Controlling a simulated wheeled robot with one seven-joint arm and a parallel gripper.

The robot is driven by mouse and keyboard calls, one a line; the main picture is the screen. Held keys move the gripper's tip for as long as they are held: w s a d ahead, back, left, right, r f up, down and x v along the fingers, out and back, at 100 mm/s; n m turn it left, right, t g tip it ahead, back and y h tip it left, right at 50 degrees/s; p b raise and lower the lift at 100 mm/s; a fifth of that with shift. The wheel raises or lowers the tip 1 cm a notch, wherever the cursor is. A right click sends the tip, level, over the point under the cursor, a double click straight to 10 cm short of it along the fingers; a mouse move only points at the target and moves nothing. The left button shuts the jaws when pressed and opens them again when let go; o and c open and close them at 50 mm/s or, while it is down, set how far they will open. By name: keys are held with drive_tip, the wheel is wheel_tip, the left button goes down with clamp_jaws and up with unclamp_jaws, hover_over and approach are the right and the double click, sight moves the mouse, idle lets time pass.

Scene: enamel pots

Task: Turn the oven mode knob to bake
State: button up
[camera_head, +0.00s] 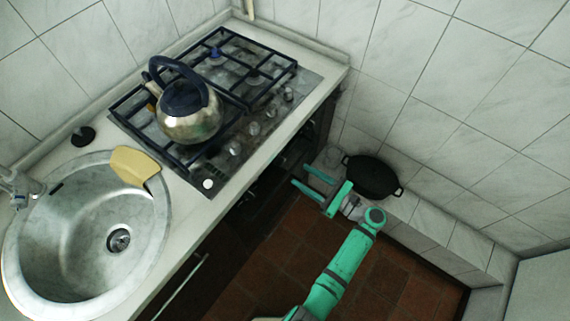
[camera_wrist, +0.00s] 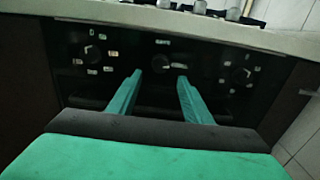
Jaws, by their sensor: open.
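The black oven front panel (camera_wrist: 205,72) faces my wrist camera, with three dark round knobs ringed by small pale labels. They are a left knob (camera_wrist: 92,54), a middle knob (camera_wrist: 159,62) and a right knob (camera_wrist: 241,76). The labels are too small to read, so I cannot tell which is the mode knob or where it points. My gripper (camera_wrist: 160,76) is open and empty, its green fingers spread either side of the middle knob in the picture. Contact is not visible.
The counter edge (camera_wrist: 200,27) overhangs the panel. Above are a gas hob (camera_head: 245,82) with its own knobs and a metal kettle (camera_head: 188,120). A black pot (camera_head: 372,177) stands on the tiled ledge close to my gripper. A sink (camera_head: 85,235) is at left.

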sight(280, 161)
drive_tip(key=x, duration=0.8)
drive_tip(key=shift+w+a, duration=0.25)
drive_tip(key=shift+a, duration=0.05)
drive_tip(key=shift+d, duration=0.1)
drive_tip(key=c, duration=1)
